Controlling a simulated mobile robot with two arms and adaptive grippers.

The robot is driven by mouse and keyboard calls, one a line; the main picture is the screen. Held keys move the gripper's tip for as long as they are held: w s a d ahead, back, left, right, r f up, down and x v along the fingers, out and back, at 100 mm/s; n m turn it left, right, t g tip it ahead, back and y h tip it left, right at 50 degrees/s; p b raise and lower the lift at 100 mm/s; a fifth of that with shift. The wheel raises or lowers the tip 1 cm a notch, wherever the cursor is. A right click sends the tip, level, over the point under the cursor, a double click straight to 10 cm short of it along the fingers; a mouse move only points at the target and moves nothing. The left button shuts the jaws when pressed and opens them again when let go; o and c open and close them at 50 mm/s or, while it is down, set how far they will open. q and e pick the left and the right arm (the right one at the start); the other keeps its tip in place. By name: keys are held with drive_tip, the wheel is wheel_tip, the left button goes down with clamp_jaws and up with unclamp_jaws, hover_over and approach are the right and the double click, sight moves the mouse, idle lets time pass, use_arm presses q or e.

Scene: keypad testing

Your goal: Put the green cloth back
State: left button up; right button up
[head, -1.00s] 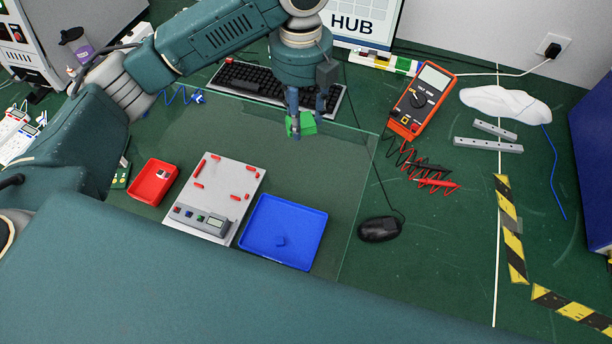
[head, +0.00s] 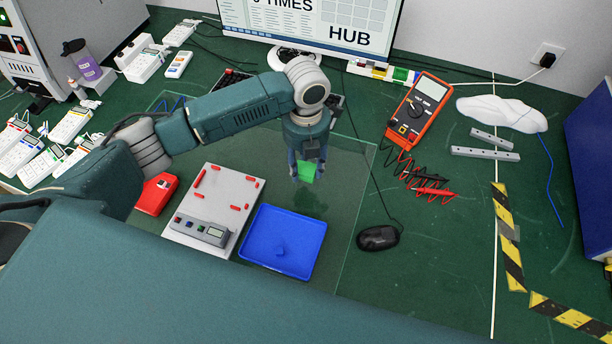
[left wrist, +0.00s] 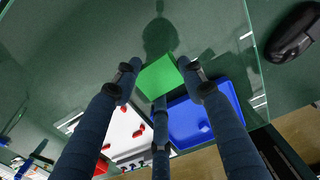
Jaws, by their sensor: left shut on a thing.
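A small bright green piece (head: 307,172), the green cloth by its colour, looks like a block. My left gripper (head: 307,165) is shut on it and holds it over the clear mat, behind the blue tray (head: 270,262). In the left wrist view the green piece (left wrist: 159,76) sits between the fingers (left wrist: 158,80), with a shadow on the mat beyond, so it seems raised. My right gripper is not in view.
A black mouse (head: 378,238) and an orange multimeter (head: 420,108) with leads lie to the right.

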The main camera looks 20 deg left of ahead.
sight(306, 186)
use_arm(q)
drive_tip(key=shift+f, duration=0.9)
wheel_tip(306, 186, down, 3)
drive_tip(key=shift+f+p, duration=0.2)
drive_tip(key=shift+p, duration=0.1)
drive_tip(key=shift+f, duration=0.5)
drive_tip(key=shift+f, duration=0.2)
drive_tip(key=o, duration=0.9)
drive_tip(key=shift+o, duration=0.6)
drive_tip(key=shift+r, duration=0.15)
